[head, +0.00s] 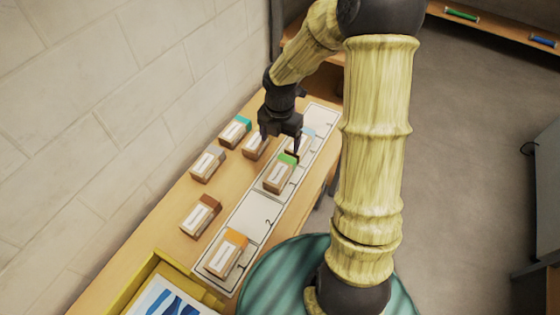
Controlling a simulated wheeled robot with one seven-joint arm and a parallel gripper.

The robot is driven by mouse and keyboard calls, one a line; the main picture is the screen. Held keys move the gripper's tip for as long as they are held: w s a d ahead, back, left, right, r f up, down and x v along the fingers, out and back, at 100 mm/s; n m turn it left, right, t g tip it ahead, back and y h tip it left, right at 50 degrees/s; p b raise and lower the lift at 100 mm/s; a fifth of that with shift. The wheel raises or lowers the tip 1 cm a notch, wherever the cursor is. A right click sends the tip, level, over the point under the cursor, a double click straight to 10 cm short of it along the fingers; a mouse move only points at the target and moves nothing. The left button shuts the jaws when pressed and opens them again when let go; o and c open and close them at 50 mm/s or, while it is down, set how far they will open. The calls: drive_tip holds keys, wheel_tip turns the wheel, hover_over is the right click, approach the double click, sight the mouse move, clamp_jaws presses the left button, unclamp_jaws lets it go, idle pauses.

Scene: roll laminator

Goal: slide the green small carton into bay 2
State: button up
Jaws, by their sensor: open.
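The green small carton (279,177) is a brown box with a green end and a white label. It lies on the white marked strip (257,205), around its middle. A digit that looks like 2 is printed on the bare panel just nearer than the carton. My gripper (280,150) is open, pointing down just beyond the carton's green end. One finger is close to that end; I cannot tell whether it touches. The gripper partly hides the strip and cartons behind it.
An orange-ended carton (227,255) lies on the strip's near part, and a light-blue-ended one (305,134) farther back. Left of the strip stand teal (235,132), grey (207,164) and brown (200,215) cartons, and another (254,147) by the gripper. A yellow tray (148,270) is at the front.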

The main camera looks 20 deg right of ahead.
sight(280, 170)
wheel_tip(280, 170, down, 14)
drive_tip(key=shift+f, duration=0.7)
drive_tip(key=c, duration=1.1)
drive_tip(key=shift+s+a+b, duration=2.85)
drive_tip(key=shift+s+a, duration=2.45)
drive_tip(key=shift+a, duration=0.05)
drive_tip(key=shift+c, duration=0.2)
drive_tip(key=o, duration=1.1)
drive_tip(key=shift+o, duration=0.6)
drive_tip(key=o, duration=0.4)
drive_tip(key=shift+c, duration=0.2)
